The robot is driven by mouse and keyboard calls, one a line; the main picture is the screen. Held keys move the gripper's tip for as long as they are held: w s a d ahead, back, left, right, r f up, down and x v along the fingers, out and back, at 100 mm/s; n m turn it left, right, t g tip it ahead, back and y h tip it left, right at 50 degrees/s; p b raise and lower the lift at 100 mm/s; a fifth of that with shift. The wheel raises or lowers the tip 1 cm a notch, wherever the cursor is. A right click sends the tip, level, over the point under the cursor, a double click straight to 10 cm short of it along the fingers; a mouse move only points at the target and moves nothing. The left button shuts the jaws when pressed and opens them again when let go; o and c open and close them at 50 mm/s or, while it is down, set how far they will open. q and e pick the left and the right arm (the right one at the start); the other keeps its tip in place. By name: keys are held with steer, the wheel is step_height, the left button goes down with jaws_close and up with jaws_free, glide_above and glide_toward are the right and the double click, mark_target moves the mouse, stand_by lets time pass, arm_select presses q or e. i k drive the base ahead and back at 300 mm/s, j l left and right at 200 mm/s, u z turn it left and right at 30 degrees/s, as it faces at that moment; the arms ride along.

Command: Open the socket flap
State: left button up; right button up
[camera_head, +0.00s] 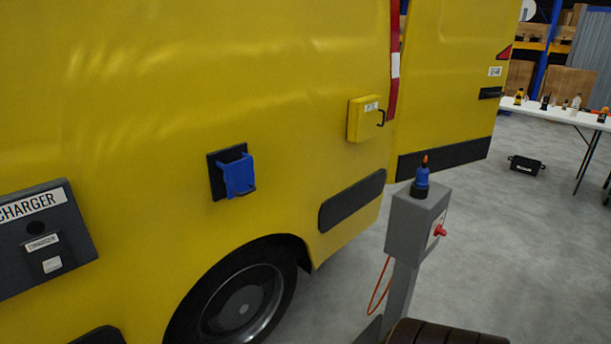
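A blue socket flap (238,176) sits on a black square backing plate (214,178) on the side of the yellow van, above and left of the wheel. The flap covers the front of the socket and its lower part stands out from the plate. I cannot tell whether it is fully shut, and no socket opening shows. Neither of my grippers is in view.
A grey charger box (40,238) is at the left. A grey post (415,225) with a red button and a blue bottle-shaped thing (421,182) on top stands right of the wheel (243,305). A yellow box (364,119) is on the van. Open floor lies right.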

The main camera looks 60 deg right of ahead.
mark_target(239, 174)
steer(key=z, duration=1.45)
